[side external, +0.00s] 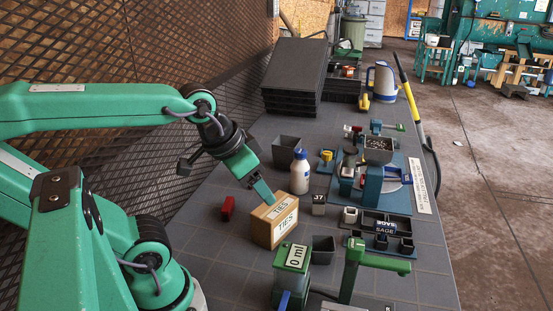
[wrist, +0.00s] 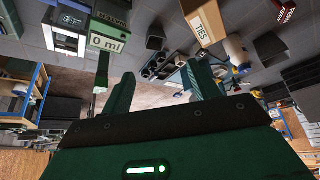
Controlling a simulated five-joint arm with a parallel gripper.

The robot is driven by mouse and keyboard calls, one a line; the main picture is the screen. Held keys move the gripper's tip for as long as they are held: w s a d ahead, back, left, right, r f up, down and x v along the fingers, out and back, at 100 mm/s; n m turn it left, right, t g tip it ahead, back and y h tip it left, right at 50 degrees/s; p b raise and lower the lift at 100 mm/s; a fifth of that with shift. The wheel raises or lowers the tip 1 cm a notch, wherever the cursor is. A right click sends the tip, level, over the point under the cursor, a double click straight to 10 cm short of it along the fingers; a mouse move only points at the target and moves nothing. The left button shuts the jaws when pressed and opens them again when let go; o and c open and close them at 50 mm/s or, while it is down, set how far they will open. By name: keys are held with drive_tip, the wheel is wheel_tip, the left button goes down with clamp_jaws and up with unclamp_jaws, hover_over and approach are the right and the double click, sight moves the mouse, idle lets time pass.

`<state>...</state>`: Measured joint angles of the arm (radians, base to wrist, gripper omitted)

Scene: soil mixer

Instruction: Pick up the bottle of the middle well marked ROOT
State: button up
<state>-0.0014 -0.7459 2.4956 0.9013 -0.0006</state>
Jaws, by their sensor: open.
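A dark rack (side external: 376,221) with several small wells stands right of centre in the side view. It carries a SAGE label, with small dark and white-topped containers at it. I can read no ROOT mark, so I cannot tell which bottle is the one named. The rack also seems to show, small and dark, between the fingers in the wrist view (wrist: 163,66). My gripper (side external: 265,193) is open and empty, pointing down close by the TIES box; whether it touches the box is unclear. Its two spread fingers show in the wrist view (wrist: 158,77).
The cardboard TIES box (side external: 274,222) stands beside my gripper. A white bottle (side external: 299,174) stands behind it. A green 0 ml device (side external: 292,262) is in front, with a dark cup (side external: 323,249) near it. A blue mixer (side external: 372,185) stands behind the rack.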

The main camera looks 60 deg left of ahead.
drive_tip(key=w+a+r+n+g, duration=0.15)
drive_tip(key=w+a+r, duration=0.25)
drive_tip(key=w, duration=0.5)
drive_tip(key=n+g, duration=0.4)
drive_tip(key=n, duration=0.2)
hover_over(301, 151)
drive_tip(key=f, duration=0.8)
drive_tip(key=shift+s+d+f, duration=0.1)
drive_tip(key=shift+d+f, duration=0.2)
drive_tip(key=shift+f, duration=0.05)
drive_tip(key=shift+a+f+n, duration=0.25)
drive_tip(key=shift+a+f, duration=0.1)
drive_tip(key=shift+a, duration=0.1)
drive_tip(key=shift+f, duration=1.3)
drive_tip(key=shift+f, duration=2.6)
